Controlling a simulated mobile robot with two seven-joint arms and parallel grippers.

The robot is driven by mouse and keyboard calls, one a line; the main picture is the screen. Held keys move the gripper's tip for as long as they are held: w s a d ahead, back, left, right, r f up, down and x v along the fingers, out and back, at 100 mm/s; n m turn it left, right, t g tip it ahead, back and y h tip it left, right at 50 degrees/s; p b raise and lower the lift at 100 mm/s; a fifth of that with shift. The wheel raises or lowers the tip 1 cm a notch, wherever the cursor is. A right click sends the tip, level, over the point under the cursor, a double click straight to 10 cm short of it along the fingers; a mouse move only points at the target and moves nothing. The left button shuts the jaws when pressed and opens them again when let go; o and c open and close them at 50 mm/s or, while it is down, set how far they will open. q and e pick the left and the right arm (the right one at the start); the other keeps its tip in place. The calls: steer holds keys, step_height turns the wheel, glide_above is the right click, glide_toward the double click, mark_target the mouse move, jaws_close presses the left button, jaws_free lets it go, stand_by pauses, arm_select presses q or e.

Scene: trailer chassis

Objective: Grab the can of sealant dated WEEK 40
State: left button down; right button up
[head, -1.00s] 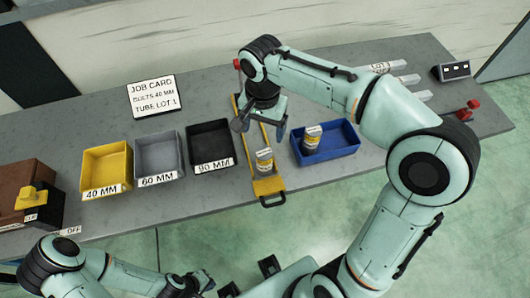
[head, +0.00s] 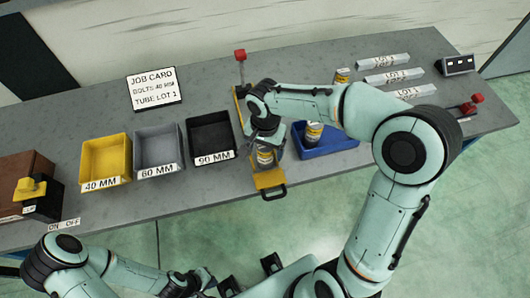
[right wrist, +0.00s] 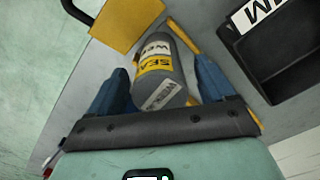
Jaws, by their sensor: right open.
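A grey can with a yellow and white label (head: 264,158) stands in the yellow-ended holder at the front of the bench. In the right wrist view this can (right wrist: 158,62) lies between my two blue fingers; its label starts "SEA" and "WE", but the week number is not readable. My right gripper (head: 264,144) is open around the can, with gaps seen beside it. A second can (head: 313,133) stands in the blue bin (head: 335,147). A third can (head: 343,75) stands further back, partly hidden by my right arm.
Yellow (head: 106,182), grey (head: 160,167) and black (head: 212,153) bins stand left of the holder (head: 269,180). A job card (head: 153,86) stands behind them. A red-topped lever (head: 240,56) rises behind the holder. Labelled bars (head: 388,76) lie at back right.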

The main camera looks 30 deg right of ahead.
steer(key=c, duration=1.3)
steer(key=shift+r, duration=0.15)
